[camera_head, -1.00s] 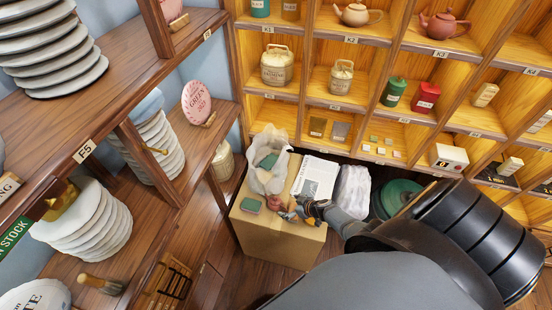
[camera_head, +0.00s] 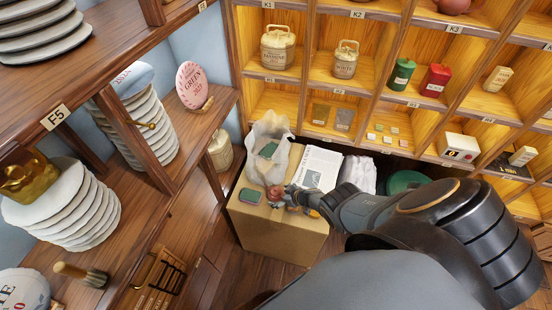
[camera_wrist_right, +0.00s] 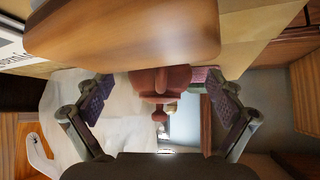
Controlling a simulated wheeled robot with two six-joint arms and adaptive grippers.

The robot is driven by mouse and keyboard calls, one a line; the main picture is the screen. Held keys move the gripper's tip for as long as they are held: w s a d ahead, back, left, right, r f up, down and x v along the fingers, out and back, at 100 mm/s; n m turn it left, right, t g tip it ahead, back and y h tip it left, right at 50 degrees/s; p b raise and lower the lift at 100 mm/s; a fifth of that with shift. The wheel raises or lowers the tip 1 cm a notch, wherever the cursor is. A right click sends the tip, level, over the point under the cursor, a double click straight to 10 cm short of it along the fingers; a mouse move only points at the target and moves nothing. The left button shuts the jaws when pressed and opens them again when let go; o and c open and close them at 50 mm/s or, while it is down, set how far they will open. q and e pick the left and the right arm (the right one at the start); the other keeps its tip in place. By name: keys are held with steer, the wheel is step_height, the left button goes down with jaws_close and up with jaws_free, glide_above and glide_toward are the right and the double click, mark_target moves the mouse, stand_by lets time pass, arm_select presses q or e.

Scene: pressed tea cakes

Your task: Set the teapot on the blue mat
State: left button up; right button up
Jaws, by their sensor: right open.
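A small red-brown thing that looks like the teapot (camera_head: 275,193) is on top of the cardboard box (camera_head: 275,240), by its front edge. In the right wrist view this teapot (camera_wrist_right: 160,82) shows a knob and lies between two spread fingers, with gaps on both sides. My right gripper (camera_head: 293,197) is open, close against it from the right; its fingers also show in the right wrist view (camera_wrist_right: 158,95). A brown, wood-coloured surface (camera_wrist_right: 120,35) hides part of the teapot there; I cannot tell what it is. No blue mat can be made out. My left gripper is not in view.
On the box are a crumpled white bag (camera_head: 268,140) with a green packet, a newspaper (camera_head: 318,168) and a green packet (camera_head: 249,196). Cubby shelves (camera_head: 375,85) with tins stand behind. A rack with tea cakes (camera_head: 80,210) stands at left. My right arm covers the lower right.

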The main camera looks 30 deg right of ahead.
steer(key=shift+x, duration=0.8)
steer(key=shift+r, duration=0.1)
steer(key=shift+s, duration=0.1)
steer(key=shift+r, duration=0.1)
steer(key=shift+c, duration=0.9)
steer(key=c, duration=1.7)
